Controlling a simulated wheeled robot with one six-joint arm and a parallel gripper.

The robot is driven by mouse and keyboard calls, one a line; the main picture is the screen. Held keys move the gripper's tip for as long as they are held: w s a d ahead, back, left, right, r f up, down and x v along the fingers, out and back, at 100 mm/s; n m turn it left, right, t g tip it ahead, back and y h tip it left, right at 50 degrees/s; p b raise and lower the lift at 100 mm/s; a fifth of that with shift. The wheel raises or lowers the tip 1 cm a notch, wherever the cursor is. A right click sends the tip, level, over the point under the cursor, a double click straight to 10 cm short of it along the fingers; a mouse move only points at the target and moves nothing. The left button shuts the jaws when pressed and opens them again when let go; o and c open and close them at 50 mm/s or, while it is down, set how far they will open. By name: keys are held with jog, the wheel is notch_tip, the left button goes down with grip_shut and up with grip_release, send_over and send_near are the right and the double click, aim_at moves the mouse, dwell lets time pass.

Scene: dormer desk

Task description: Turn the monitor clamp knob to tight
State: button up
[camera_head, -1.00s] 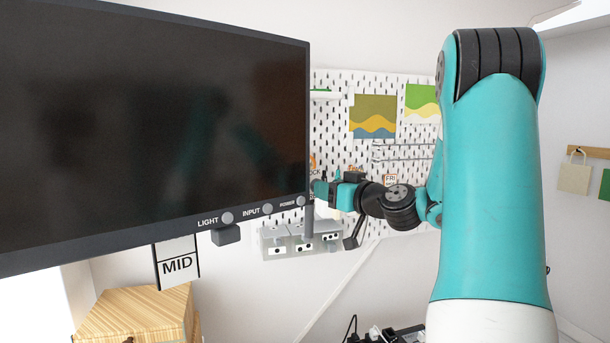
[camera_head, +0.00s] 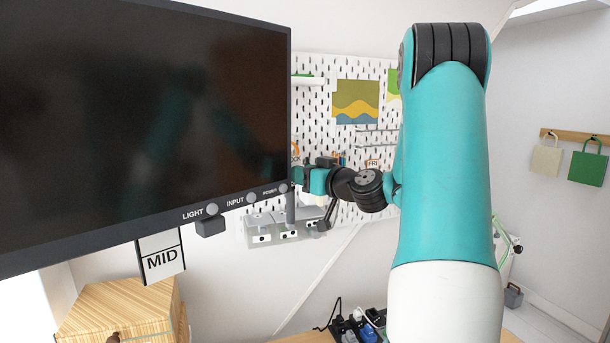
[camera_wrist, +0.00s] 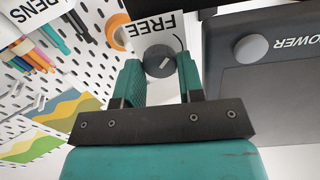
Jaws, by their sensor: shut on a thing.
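The monitor (camera_head: 140,120) fills the left of the head view. My gripper (camera_head: 305,178) is at its lower right edge, partly behind that edge. In the wrist view my gripper (camera_wrist: 160,75) has its two teal fingers on either side of a small dark round clamp knob (camera_wrist: 158,62), shut on it. The knob bears a short white mark, slanting up to the right. A white label (camera_wrist: 150,32) reading FREE, upside down, is just above the knob. No tight marking is visible. In the head view the knob is hidden.
A pegboard (camera_head: 345,150) stands behind my gripper. LIGHT, INPUT and POWER (camera_head: 283,188) buttons line the monitor's lower bezel; the POWER button is right of my gripper in the wrist view. A MID tag (camera_head: 162,258) hangs below. A wooden box (camera_head: 120,310) is lower left.

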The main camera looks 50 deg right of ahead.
jog(key=shift+a, duration=0.15)
jog(key=shift+f+m+p, duration=0.15)
jog(key=shift+m+p, duration=2.65)
jog(key=shift+m, duration=10)
jog(key=shift+f, duration=0.1)
